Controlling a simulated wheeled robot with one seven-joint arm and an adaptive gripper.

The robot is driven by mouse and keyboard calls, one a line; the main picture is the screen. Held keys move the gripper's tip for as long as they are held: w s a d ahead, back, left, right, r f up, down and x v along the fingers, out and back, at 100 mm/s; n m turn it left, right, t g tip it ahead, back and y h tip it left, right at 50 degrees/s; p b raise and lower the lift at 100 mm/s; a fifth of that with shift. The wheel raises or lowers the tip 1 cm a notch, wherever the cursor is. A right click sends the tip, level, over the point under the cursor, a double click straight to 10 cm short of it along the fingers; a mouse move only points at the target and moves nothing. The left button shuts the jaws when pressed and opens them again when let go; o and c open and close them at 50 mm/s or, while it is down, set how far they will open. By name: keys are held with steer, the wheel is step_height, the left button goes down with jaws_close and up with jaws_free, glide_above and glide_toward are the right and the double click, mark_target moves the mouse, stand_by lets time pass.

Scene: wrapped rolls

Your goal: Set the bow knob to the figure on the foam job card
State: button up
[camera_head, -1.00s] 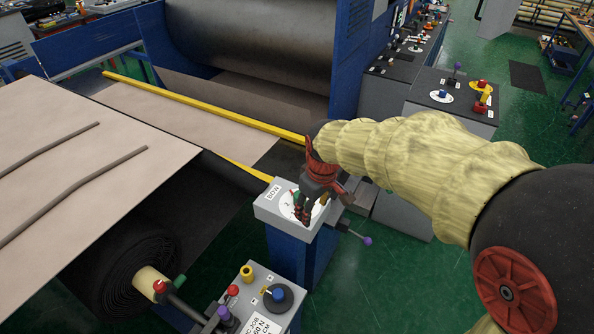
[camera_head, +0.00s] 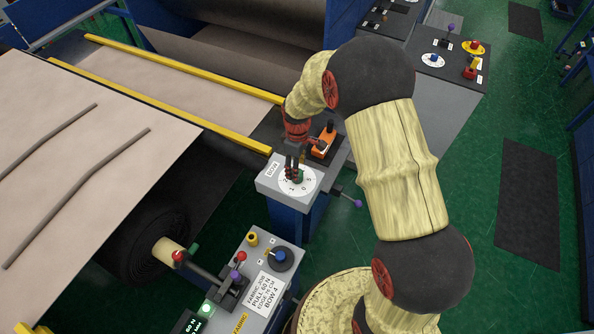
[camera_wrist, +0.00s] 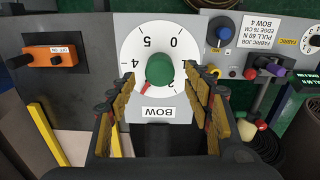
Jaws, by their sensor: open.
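The bow knob (camera_wrist: 160,70) is green and sits at the centre of a white dial (camera_wrist: 141,85). In the wrist view 0, 5 and 4 can be read. In the head view the fingers partly hide the knob. A white card (camera_head: 269,291) reads "FABRIC JOB", pull 60 N, edge 76 cm, bow 4. I see no readable foam job card.
An orange switch box (camera_head: 324,145) stands behind the dial. A purple-tipped lever (camera_head: 357,203) sticks out at the right of the post. A blue knob (camera_head: 280,255) and several levers are on the nearer console. A yellow rail (camera_head: 160,105) runs along the left.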

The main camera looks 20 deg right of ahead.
steer(key=shift+f+p, duration=0.45)
steer(key=shift+f, duration=1.95)
steer(key=c, duration=0.3)
steer(key=c, duration=0.8)
steer(key=shift+c, duration=0.3)
